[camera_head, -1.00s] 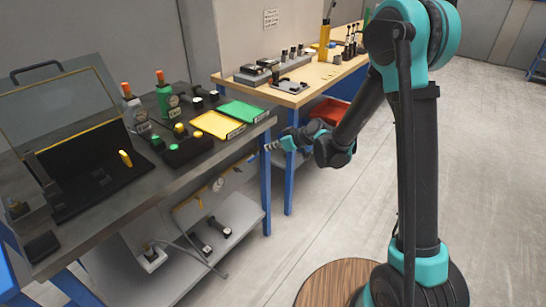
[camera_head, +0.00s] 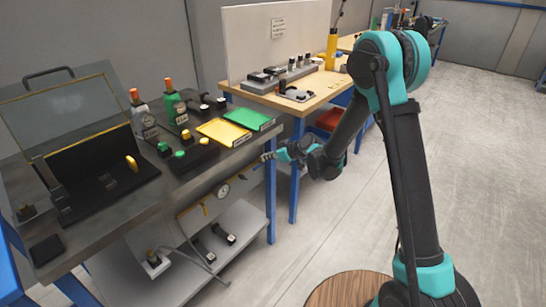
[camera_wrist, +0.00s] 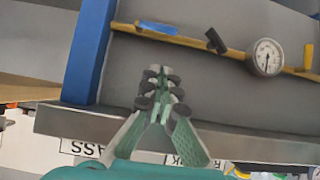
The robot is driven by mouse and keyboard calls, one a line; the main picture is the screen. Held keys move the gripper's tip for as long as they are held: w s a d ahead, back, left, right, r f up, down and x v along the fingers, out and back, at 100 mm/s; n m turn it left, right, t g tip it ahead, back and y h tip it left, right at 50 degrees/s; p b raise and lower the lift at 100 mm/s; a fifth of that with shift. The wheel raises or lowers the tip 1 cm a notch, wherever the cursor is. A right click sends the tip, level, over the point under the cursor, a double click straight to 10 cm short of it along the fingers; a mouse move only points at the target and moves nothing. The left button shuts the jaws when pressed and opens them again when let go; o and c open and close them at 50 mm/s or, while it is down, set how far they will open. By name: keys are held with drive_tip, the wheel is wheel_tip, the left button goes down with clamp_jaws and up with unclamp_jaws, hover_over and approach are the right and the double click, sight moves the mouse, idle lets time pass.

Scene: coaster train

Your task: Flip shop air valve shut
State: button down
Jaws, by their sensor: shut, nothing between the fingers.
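A yellow air pipe (camera_wrist: 185,42) runs under the front edge of the workbench. It carries a round white gauge (camera_wrist: 267,57), a short black lever (camera_wrist: 215,41) standing across the pipe, and a blue part (camera_wrist: 160,27) lying along it. Which of these is the shop air valve's handle I cannot tell for sure. In the head view the gauge (camera_head: 222,191) shows below the bench edge; the levers are too small to make out. My gripper (camera_wrist: 160,82) is shut and empty, apart from the pipe and its fittings. In the head view my gripper (camera_head: 266,157) is beside the bench's front corner leg.
The blue bench leg (camera_wrist: 90,50) stands left of my gripper in the wrist view. The steel bench edge (camera_wrist: 200,142) crosses below it. A lower shelf (camera_head: 235,215) holds several small items. Yellow (camera_head: 223,132) and green (camera_head: 250,116) trays lie on top. The floor at right is clear.

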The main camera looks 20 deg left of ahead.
sight(261, 162)
drive_tip(key=w+a+f, duration=0.1)
drive_tip(key=a+f, duration=0.3)
drive_tip(key=f, duration=0.2)
drive_tip(key=shift+w, duration=0.3)
drive_tip(key=shift+f, duration=0.15)
